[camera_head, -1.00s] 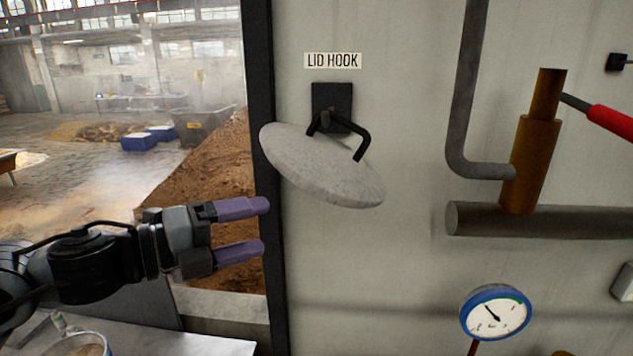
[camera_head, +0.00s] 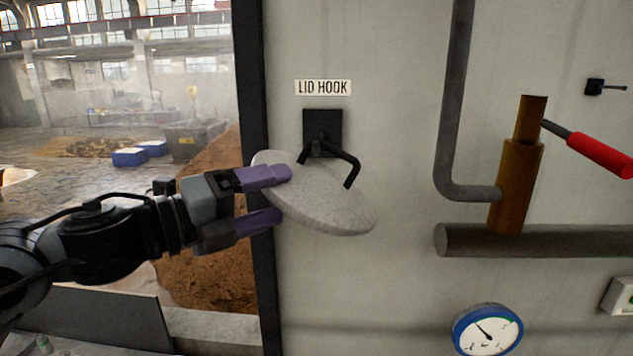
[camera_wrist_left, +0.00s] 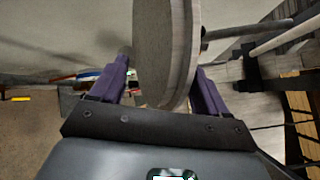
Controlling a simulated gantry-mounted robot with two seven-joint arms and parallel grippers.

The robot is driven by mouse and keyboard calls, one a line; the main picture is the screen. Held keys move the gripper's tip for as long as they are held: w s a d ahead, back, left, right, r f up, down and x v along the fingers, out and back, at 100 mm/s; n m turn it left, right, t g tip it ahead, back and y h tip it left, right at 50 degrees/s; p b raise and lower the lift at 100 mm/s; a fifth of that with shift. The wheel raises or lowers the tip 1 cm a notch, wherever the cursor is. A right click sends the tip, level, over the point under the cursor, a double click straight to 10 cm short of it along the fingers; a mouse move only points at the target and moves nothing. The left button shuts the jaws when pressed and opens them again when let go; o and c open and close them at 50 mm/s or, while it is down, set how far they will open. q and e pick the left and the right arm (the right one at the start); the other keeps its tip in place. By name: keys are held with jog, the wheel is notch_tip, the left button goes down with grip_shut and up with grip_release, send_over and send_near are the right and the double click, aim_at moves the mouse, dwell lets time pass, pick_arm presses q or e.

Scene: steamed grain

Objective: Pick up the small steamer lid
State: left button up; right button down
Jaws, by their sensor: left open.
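The small steamer lid (camera_head: 335,205) is a pale grey disc with a black handle (camera_head: 343,165). It hangs tilted by the handle from the black hook plate (camera_head: 322,128) under the "LID HOOK" label. My left gripper (camera_head: 283,195) is open at the lid's left edge, its upper purple finger in front of the lid's face. In the left wrist view the lid (camera_wrist_left: 165,50) stands edge-on between the two spread fingers (camera_wrist_left: 160,85). I cannot tell whether either finger touches it. My right gripper is not in view.
A dark vertical post (camera_head: 257,190) stands just left of the lid. To the right are a grey pipe (camera_head: 452,110), a brown cylinder (camera_head: 515,180) with a red-handled lever (camera_head: 598,154), and a blue-rimmed gauge (camera_head: 487,330) below. The wall below the lid is clear.

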aim_at(287, 190)
pick_arm(q)
jog(key=p+x, duration=0.2)
jog(key=x, duration=0.1)
jog(key=shift+w+d+r, duration=0.15)
jog(key=shift+r, duration=0.05)
jog(key=shift+w+d+f, duration=0.1)
jog(key=shift+w+d, duration=0.2)
jog(key=shift+d, duration=0.1)
grip_shut()
